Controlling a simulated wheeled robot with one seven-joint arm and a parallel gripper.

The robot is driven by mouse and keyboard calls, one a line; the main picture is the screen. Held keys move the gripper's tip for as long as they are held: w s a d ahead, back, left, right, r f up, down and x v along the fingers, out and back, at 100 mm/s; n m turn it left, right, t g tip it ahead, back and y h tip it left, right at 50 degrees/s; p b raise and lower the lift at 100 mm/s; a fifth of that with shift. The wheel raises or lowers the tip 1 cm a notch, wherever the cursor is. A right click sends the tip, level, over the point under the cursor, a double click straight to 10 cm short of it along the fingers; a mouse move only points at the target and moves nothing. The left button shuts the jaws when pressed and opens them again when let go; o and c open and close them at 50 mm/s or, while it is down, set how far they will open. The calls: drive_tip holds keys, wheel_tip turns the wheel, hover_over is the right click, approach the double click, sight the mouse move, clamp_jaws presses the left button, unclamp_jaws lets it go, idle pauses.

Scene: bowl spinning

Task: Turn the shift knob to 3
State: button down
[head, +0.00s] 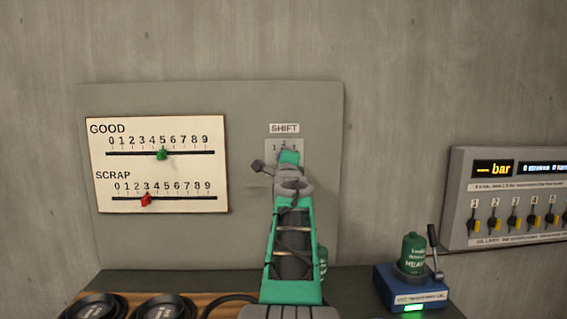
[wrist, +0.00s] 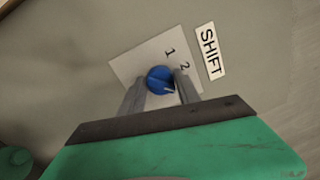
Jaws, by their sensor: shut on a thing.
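My gripper (wrist: 158,88) is shut on the knob, with one finger on each side. The numbers 1 and 2 show on the plate; 3 is not visible there, and the right finger covers part of the plate. The pointer slants toward the lower right of the picture, past the 2. In the head view my gripper (head: 289,160) hides the knob and part of its plate (head: 272,147) below the SHIFT label (head: 284,128).
A white board (head: 190,175) with the GOOD and SCRAP sliders is left of the plate. Below are dark round items (head: 95,306) on a wooden base. A blue device (head: 410,290) with a green canister stands at lower right. A grey switch panel (head: 505,215) is on the right wall.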

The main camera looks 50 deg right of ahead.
drive_tip(key=shift+f, duration=0.15)
drive_tip(key=c, duration=0.9)
unclamp_jaws()
drive_tip(key=b+v, duration=0.1)
drive_tip(key=v, duration=0.6)
drive_tip(key=shift+s+a+b, duration=0.25)
drive_tip(key=shift+s+b, duration=0.05)
drive_tip(key=shift+b, duration=0.1)
